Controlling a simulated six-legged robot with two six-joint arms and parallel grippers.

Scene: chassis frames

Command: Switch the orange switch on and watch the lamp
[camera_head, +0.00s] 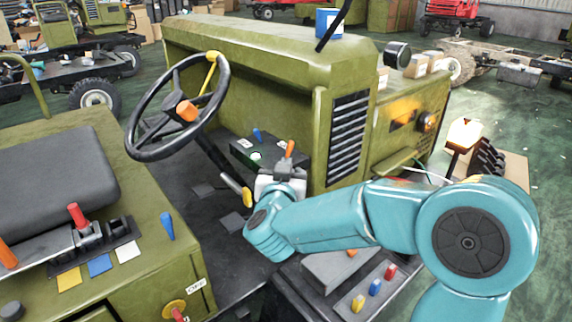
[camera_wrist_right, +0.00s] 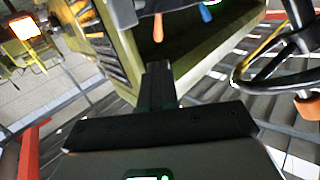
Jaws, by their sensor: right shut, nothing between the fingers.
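The orange switch (camera_head: 290,148) stands up from the dark dash panel, its lever leaning slightly right. It also shows in the right wrist view (camera_wrist_right: 158,27), just beyond my fingertips. My right gripper (camera_head: 282,170) is shut and empty, close in front of the switch; I cannot tell whether they touch. Its dark fingers show in the wrist view (camera_wrist_right: 158,75). A lamp (camera_head: 465,133) at the right of the vehicle has a bright, pale-yellow face and looks lit; it glows in the wrist view too (camera_wrist_right: 25,28). My left gripper is out of view.
A blue lever (camera_head: 257,135) stands left of the orange switch. The steering wheel (camera_head: 133,125) is further left. The green hood (camera_head: 265,50) rises behind the panel. A grey box with red, blue and yellow knobs (camera_head: 375,288) lies below my right arm.

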